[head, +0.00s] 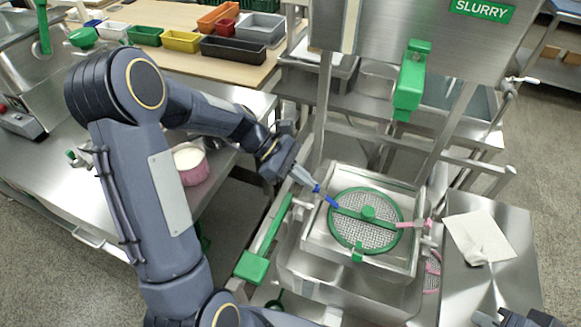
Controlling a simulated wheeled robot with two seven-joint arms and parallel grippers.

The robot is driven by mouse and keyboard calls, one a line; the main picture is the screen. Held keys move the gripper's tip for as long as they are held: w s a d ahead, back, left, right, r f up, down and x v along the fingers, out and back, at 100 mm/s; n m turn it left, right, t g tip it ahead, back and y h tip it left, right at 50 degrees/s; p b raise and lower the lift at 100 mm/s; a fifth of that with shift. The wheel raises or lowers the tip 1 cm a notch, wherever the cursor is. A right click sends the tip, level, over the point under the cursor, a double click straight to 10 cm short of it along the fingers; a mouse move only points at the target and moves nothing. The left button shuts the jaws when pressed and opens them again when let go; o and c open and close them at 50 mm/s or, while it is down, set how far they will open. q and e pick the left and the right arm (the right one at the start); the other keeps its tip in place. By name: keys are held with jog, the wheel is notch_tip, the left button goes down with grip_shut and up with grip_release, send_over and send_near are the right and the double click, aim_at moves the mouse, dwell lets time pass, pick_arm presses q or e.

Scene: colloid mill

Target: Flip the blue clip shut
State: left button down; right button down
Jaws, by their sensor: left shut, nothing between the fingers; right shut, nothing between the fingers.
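The blue clip (331,201) sits at the upper left of the round green-rimmed mesh screen (372,238), at the end of its green crossbar. It is small, and I cannot tell how far it is folded over. My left gripper (316,188) is shut and empty, pointing down and right, with its tips just up and left of the blue clip. I cannot tell whether they touch it. My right gripper (515,320) is shut at the bottom right, partly cut off by the frame edge.
A pink clip (427,223) and a green clip (357,253) sit around the screen in a steel tray (312,232). A white cloth (478,238) lies on the right steel table. A green lever (410,80) hangs above. Several coloured bins stand at the back left.

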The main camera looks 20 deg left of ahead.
pick_arm(q)
jog(key=shift+s+d+f, duration=0.1)
jog(key=shift+d, duration=0.05)
jog(key=v, duration=0.8)
dwell(0.6)
